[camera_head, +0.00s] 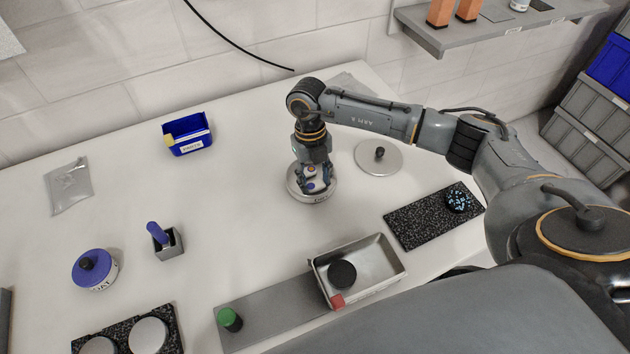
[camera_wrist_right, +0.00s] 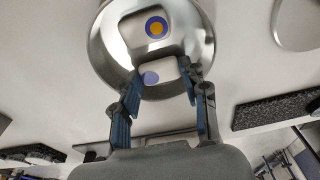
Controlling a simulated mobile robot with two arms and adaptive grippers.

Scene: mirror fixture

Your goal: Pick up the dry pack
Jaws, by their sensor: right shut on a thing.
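My right gripper (camera_head: 314,177) points down into a round metal dish (camera_head: 318,196) near the middle of the table. Its two fingers also show in the right wrist view (camera_wrist_right: 160,72). The fingers hide part of the dish. My left gripper is not in view.
A round metal lid (camera_head: 392,162) with a black knob lies right of the dish. A blue bin (camera_head: 188,148) stands to the left. A black speckled mat (camera_head: 415,225) and a metal tray (camera_head: 385,262) are at the front right.

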